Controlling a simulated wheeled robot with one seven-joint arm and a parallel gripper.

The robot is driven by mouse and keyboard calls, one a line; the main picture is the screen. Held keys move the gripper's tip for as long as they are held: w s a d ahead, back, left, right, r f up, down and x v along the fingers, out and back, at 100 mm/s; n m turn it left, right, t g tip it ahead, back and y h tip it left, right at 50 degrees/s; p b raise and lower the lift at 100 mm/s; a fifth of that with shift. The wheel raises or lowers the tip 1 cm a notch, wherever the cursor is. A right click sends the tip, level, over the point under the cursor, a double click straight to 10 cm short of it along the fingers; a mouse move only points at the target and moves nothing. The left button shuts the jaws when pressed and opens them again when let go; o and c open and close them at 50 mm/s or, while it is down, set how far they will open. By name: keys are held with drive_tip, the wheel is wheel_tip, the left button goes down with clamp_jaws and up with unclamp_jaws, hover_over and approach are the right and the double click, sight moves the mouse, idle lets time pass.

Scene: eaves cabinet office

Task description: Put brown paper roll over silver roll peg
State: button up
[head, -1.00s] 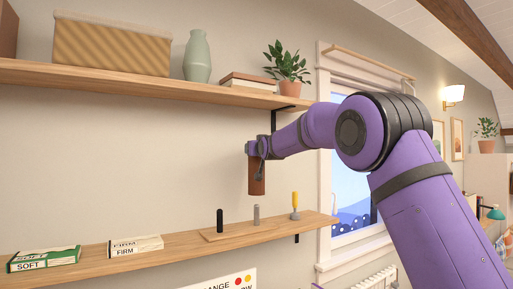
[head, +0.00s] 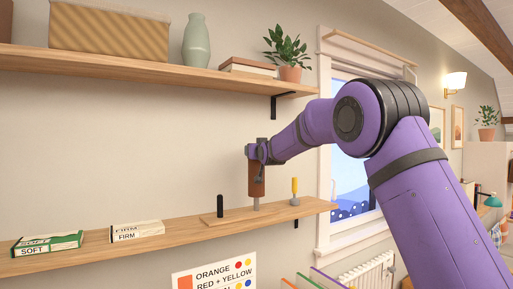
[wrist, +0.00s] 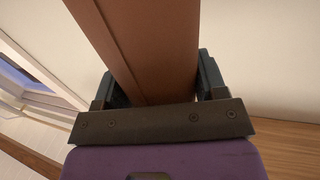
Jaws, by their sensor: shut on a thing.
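The brown paper roll (head: 256,184) is upright in my gripper (head: 257,153), over the lower shelf. In the wrist view the brown roll (wrist: 145,45) stands between the two dark fingers of my gripper (wrist: 155,88), which are shut on it. The silver roll peg (head: 256,206) stands on a wooden base between a black peg (head: 220,206) and a yellow peg (head: 294,190). The roll's lower end is in line with the silver peg and hides its top; only the peg's lower part shows. I cannot tell how far the roll surrounds the peg.
The upper shelf (head: 130,75) holds a woven box, a green vase, books and a potted plant above my gripper. On the lower shelf (head: 180,236), a SOFT box (head: 47,243) and a FIRM box (head: 137,231) lie to the left.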

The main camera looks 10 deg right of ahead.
sight(259, 161)
drive_tip(key=shift+f, duration=1.85)
drive_tip(key=o, duration=1.4)
drive_tip(key=s, duration=1)
drive_tip(key=shift+s+d, duration=0.3)
drive_tip(key=shift+s, duration=0.1)
